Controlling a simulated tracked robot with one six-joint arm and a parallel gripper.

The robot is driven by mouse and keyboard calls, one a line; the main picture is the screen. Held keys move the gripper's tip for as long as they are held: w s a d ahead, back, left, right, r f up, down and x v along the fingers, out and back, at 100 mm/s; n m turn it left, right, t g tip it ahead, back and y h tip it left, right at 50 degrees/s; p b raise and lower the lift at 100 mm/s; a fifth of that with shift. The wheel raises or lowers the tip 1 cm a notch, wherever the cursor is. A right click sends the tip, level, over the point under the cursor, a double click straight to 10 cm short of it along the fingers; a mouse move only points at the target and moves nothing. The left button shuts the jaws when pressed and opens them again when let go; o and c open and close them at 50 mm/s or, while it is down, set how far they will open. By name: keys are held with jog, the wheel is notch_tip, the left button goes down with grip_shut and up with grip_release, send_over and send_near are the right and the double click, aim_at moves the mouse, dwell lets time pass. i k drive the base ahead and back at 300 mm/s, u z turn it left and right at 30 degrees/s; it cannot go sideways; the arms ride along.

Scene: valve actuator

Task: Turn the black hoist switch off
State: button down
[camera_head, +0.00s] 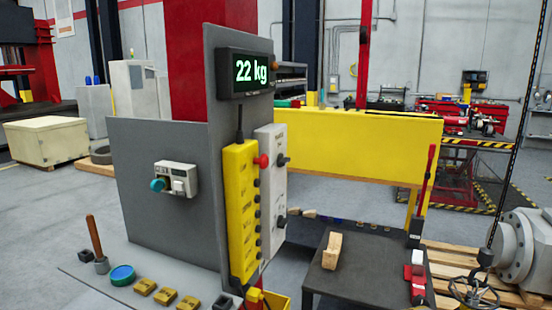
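A grey-white control box (271,185) stands upright at the panel's right edge. It carries two black knobs, an upper one (282,160) and a lower one (280,222). Their labels are too small to read, so I cannot tell which is the hoist switch, nor its setting. Beside it, on the left, a yellow pendant (239,212) has a red button (262,161) near its top and several dark buttons along its right edge. A black display (245,73) above reads "22 kg" in green. My gripper is not in view.
A small white box with a teal knob (158,185) is on the grey panel (130,165). A bench top (125,295) with several small items lies below. At right are a dark table (365,265) with a wooden block, and a grey flanged part (525,250) near a chain.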

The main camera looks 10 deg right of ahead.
aim_at(281, 161)
jog(key=u, duration=0.3)
jog(key=i, duration=0.95)
jog(key=u, duration=0.25)
